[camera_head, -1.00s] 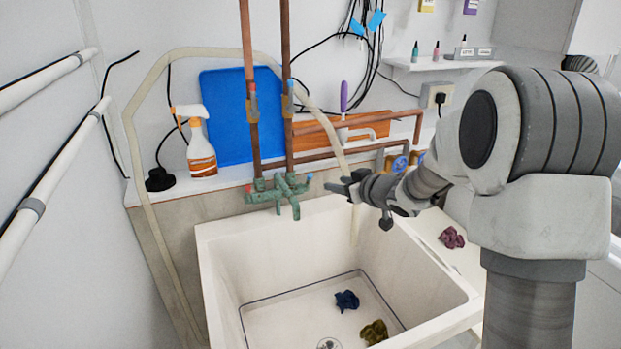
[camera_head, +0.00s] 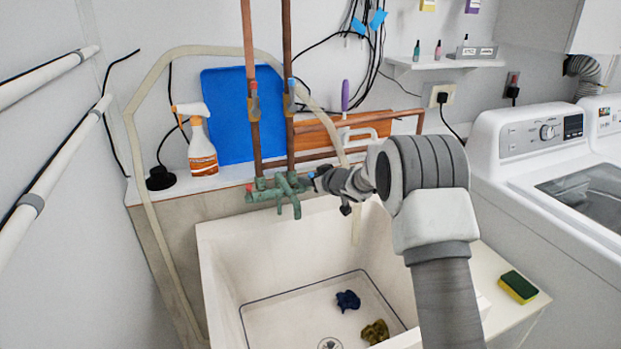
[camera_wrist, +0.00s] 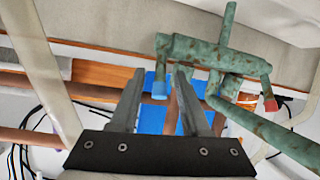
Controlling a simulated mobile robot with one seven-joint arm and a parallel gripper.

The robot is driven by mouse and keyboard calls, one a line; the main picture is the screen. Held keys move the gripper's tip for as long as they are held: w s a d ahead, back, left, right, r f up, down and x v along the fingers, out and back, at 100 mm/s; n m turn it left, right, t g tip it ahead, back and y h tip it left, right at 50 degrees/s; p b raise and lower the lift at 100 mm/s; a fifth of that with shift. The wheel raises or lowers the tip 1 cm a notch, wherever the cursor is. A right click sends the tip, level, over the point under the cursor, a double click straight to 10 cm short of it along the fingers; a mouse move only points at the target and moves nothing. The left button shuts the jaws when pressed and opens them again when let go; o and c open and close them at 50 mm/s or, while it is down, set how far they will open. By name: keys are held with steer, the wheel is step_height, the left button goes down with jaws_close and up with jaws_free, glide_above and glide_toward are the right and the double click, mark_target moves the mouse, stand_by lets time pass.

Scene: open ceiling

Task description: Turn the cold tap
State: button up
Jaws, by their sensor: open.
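The green, weathered faucet (camera_head: 275,191) is mounted on the wall ledge over the sink. In the wrist view the faucet (camera_wrist: 210,52) appears upside down. The cold tap's blue end (camera_wrist: 159,90) lies between my two fingertips in that view, and the red end (camera_wrist: 268,100) is off to the right. My gripper (camera_wrist: 159,76) is open, with one finger on each side of the blue end; I cannot tell whether either finger touches it. In the head view my gripper (camera_head: 318,179) is at the faucet's right side and mostly covers the blue end.
The white sink (camera_head: 215,260) is below, with a dark blue cloth (camera_head: 347,300) and an olive cloth (camera_head: 375,332) inside. Copper pipes (camera_head: 287,130) rise behind the faucet. A pale hose (camera_head: 140,150) arches over it. A spray bottle (camera_head: 200,145) stands left.

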steer(key=shift+w+a+f, duration=0.1)
steer(key=shift+w+a, duration=0.05)
jaws_close()
stand_by(1.4)
